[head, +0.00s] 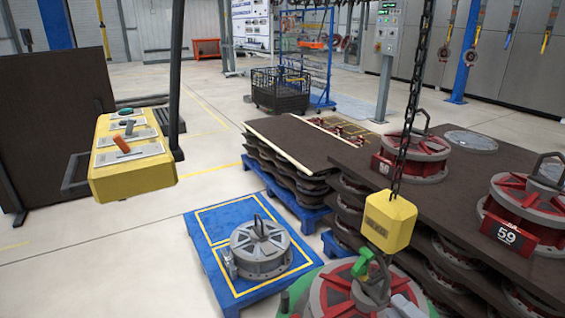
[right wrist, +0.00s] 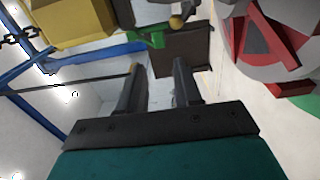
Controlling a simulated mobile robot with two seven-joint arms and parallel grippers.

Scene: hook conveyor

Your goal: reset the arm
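My right gripper (right wrist: 157,68) shows in the right wrist view with its two dark fingers apart and nothing between them. A yellow hoist block (head: 390,220) hangs on a dark chain (head: 412,100) in the head view, with a green hook latch (head: 362,262) below it. Under the hook is a red and grey round part (head: 335,295), cut off by the lower edge. In the right wrist view the yellow block (right wrist: 70,20) is at upper left and the red and grey part (right wrist: 270,45) at upper right, both apart from the fingers. My left gripper is not in view.
A yellow control box (head: 135,178) with levers stands at left. A grey round part (head: 261,248) sits on a blue pallet (head: 208,262). Stacked brown boards (head: 465,190) with red round parts fill the right. Open floor (head: 110,240) lies at the left.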

